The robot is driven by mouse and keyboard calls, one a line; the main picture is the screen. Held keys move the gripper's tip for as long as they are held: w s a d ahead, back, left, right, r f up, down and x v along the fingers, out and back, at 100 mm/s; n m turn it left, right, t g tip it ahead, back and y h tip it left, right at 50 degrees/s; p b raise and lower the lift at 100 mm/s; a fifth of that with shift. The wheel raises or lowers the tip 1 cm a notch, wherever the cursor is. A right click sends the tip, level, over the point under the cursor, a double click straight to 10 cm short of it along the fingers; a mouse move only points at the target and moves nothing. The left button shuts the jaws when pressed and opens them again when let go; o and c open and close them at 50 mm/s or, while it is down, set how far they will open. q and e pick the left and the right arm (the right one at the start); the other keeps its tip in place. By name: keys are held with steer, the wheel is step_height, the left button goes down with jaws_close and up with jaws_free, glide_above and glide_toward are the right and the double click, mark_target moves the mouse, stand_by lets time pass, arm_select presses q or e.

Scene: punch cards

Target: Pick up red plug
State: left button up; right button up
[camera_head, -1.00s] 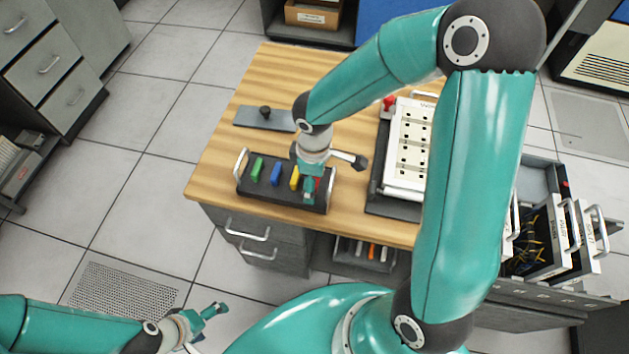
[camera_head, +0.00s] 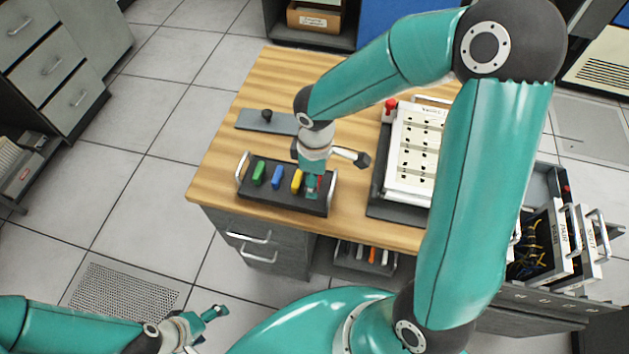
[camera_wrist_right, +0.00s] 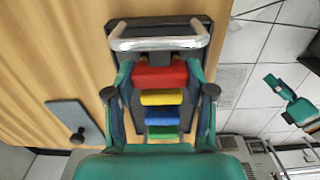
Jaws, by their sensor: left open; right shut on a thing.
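The red plug (camera_wrist_right: 160,74) stands at one end of the row in the dark plug tray, between the fingers of my right gripper (camera_wrist_right: 160,90). In the head view my right gripper (camera_head: 313,186) reaches down over the right end of the tray (camera_head: 265,195) and covers most of the red plug (camera_head: 320,184). It is shut on the red plug, which still appears to be in the tray. My left gripper (camera_head: 205,325) is open and empty, low over the floor at bottom left, away from the table.
Yellow (camera_head: 297,180), blue (camera_head: 277,176) and green (camera_head: 258,172) plugs stand in the same tray, which has a metal handle at each end. A white punched panel (camera_head: 414,150) lies to the right. A grey plate with a black knob (camera_head: 265,119) lies behind. Wooden tabletop is free between them.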

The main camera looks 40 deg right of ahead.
arm_select(q)
steer(key=shift+r+p, duration=2.55)
arm_select(e)
step_height(320, 180, up, 23)
